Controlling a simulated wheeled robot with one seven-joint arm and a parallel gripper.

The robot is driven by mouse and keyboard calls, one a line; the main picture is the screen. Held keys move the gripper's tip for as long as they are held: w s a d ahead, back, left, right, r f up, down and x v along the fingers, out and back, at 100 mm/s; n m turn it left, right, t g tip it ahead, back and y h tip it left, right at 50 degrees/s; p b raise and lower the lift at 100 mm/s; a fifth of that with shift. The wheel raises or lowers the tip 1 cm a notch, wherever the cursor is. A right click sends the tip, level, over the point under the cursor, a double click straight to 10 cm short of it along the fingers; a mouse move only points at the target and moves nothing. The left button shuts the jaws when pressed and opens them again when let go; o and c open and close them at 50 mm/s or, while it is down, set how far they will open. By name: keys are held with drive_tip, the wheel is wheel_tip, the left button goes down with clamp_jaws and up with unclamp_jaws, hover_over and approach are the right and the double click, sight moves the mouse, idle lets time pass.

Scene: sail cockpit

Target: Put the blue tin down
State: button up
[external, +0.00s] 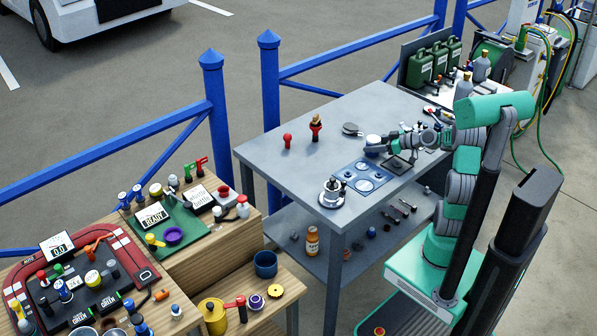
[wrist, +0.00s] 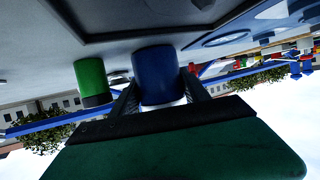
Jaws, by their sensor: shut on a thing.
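The blue tin (wrist: 157,75) sits between the two dark fingers of my gripper (wrist: 160,92) in the wrist view, which looks upside down. My gripper is shut on the tin's sides. In the external view my gripper (external: 378,149) is low over the grey table, towards its back right part. The tin shows there as a small blue body with a pale top (external: 373,140) at the fingertips. The tin's end is close to the tabletop; I cannot tell whether it touches.
A blue panel with pale circles (external: 362,177) lies in front of my gripper. A dark square tray (external: 400,164) lies under my wrist. A green cylinder (wrist: 91,77) stands beside the tin in the wrist view. A red-topped item (external: 287,141) stands left.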

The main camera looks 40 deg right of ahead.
drive_tip(key=shift+f, duration=0.2)
drive_tip(key=o, duration=1.2)
drive_tip(key=shift+r, duration=0.25)
drive_tip(key=shift+s+d+r, duration=0.1)
drive_tip(key=shift+s, duration=0.15)
drive_tip(key=v, duration=1.1)
drive_tip(key=shift+s, duration=0.2)
